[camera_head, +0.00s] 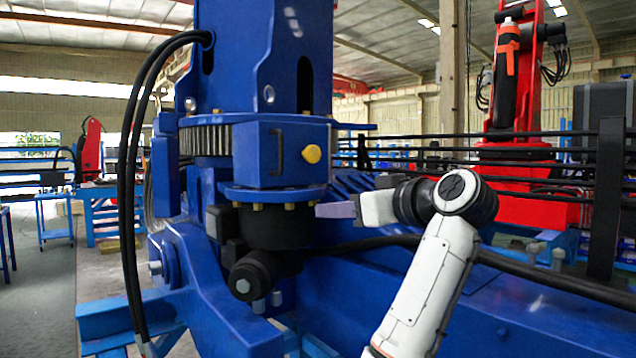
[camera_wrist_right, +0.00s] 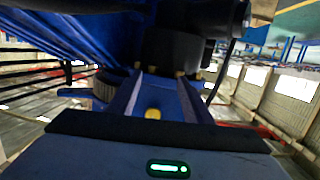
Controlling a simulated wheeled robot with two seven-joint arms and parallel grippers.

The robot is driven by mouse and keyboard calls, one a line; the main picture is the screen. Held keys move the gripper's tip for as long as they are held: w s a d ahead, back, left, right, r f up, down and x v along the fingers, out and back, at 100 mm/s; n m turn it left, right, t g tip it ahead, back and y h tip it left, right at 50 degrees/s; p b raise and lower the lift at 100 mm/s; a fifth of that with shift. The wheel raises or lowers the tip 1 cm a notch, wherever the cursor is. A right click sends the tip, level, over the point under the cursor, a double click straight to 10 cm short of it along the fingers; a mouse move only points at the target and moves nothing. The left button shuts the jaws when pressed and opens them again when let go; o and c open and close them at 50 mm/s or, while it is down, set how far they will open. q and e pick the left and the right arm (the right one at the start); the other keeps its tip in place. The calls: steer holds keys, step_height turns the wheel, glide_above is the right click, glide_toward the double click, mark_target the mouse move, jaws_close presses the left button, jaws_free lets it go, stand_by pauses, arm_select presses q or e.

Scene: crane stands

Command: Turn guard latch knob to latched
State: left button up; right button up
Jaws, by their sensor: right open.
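The guard latch knob (camera_head: 312,153) is a small yellow knob on the front of the blue guard box (camera_head: 258,150). My right gripper (camera_head: 322,210) comes in from the right with its pale fingers pointing left, below and slightly right of the knob, apart from it in the picture. In the right wrist view the knob (camera_wrist_right: 152,113) shows between the two spread fingers of my right gripper (camera_wrist_right: 160,85), which is open and holds nothing. The knob's exact turn angle is too small to read. My left gripper is not in view.
A black handle (camera_head: 279,152) sits on the guard box left of the knob. A dark motor housing (camera_head: 268,228) is below the box. Black hoses (camera_head: 130,200) hang at left, and a thick black cable (camera_head: 420,241) runs under my right wrist. A red robot arm (camera_head: 510,110) stands behind.

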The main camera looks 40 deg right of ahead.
steer(key=t+y, duration=0.1)
steer(key=t, duration=0.1)
glide_toward(315, 153)
steer(key=s, duration=0.1)
steer(key=shift+n, duration=0.3)
steer(key=w+p, duration=0.1)
steer(key=w, duration=0.2)
steer(key=w+p, duration=0.1)
steer(key=w, duration=0.2)
steer(key=w+p, duration=0.1)
steer(key=w, duration=0.2)
steer(key=shift+w+a, duration=0.35)
steer(key=shift+w, duration=0.05)
steer(key=c, duration=1)
